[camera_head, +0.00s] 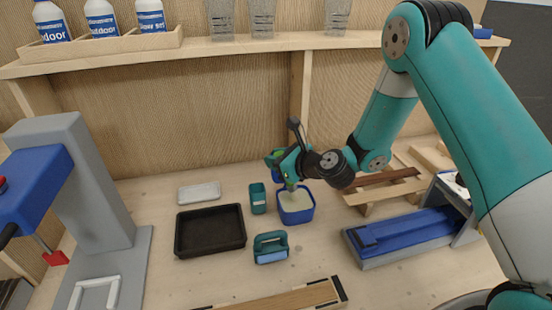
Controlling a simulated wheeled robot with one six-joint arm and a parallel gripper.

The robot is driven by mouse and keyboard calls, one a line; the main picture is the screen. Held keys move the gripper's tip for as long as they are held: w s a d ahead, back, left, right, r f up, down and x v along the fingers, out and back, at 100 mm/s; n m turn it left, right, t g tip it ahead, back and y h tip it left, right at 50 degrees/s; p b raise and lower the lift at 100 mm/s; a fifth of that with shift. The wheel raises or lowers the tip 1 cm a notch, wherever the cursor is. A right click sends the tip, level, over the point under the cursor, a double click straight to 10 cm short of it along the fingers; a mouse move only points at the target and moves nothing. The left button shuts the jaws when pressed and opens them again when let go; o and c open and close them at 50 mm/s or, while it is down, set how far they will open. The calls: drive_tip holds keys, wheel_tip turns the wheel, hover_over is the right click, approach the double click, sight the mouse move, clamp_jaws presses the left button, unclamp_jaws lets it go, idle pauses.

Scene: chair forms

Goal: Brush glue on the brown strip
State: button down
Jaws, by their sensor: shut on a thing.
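My gripper (286,172) is over the blue tub (297,218), which holds pale glue (296,202). It is shut on a small brush (290,187), whose lower end is at the far left part of the tub. The gripper hides much of the brush, and I cannot tell if the bristles touch the glue. A dark brown strip (392,176) lies to the right of the tub, among lighter wooden pieces (386,192), partly behind my arm.
A black tray (210,248), a teal holder (257,197) and a teal-handled block (271,247) stand left of and near the tub. A blue-grey vise (405,236) is at the right. A grey press (85,180) is at the left. A shelf (210,47) runs above.

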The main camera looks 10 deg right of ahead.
drive_tip(key=shift+r+p, duration=3.35)
drive_tip(key=shift+r, duration=0.2)
drive_tip(key=shift+f, duration=0.1)
wheel_tip(320, 180, down, 7)
drive_tip(key=b, duration=0.7)
